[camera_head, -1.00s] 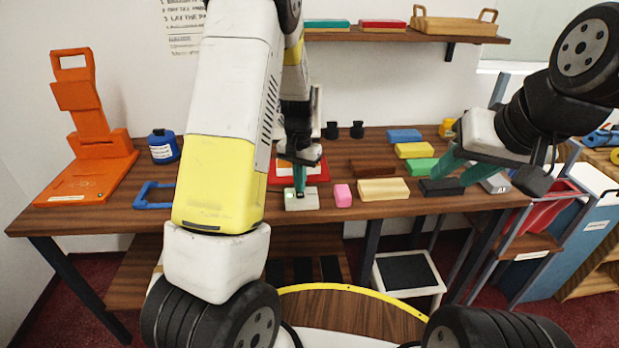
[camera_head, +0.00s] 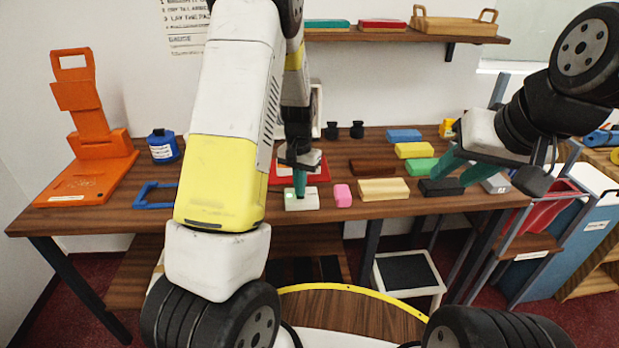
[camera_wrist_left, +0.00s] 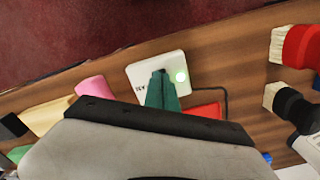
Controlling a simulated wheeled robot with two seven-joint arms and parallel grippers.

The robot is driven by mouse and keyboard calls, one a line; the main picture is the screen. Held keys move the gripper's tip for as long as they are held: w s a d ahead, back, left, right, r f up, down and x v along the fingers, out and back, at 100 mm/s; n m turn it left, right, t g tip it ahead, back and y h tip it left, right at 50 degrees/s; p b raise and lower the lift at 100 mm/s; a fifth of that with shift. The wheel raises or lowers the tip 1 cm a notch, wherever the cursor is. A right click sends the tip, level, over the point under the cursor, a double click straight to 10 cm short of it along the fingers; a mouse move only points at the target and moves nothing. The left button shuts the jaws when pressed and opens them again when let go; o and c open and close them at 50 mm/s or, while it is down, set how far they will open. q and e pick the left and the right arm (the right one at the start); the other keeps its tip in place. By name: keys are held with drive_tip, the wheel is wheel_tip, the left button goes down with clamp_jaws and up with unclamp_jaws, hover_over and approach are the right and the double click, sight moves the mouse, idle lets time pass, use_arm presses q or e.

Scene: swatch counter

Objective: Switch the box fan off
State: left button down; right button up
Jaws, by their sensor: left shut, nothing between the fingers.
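A small white switch box (camera_head: 310,202) lies flat at the table's front edge. My right gripper (camera_head: 462,172) is open and empty.
A pink block (camera_head: 343,195) and a tan block (camera_head: 383,189) lie right of the switch box. A red item (camera_head: 318,172) lies behind it. An orange stand (camera_head: 90,150), a blue bottle (camera_head: 163,147) and a blue frame-like item (camera_head: 150,195) are at left.

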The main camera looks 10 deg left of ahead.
use_arm(q)
drive_tip(key=shift+f, duration=0.1)
drive_tip(key=shift+r, duration=3.5)
drive_tip(key=shift+r, duration=0.1)
drive_tip(key=s+d+r+n+t+h, duration=0.1)
drive_tip(key=s+r+t, duration=0.2)
drive_tip(key=s+r, duration=0.6)
drive_tip(key=s+d+r+n+t+h, duration=0.1)
drive_tip(key=s+r+t, duration=0.2)
drive_tip(key=s+r, duration=0.7)
drive_tip(key=s, duration=0.5)
drive_tip(key=shift+s, duration=0.15)
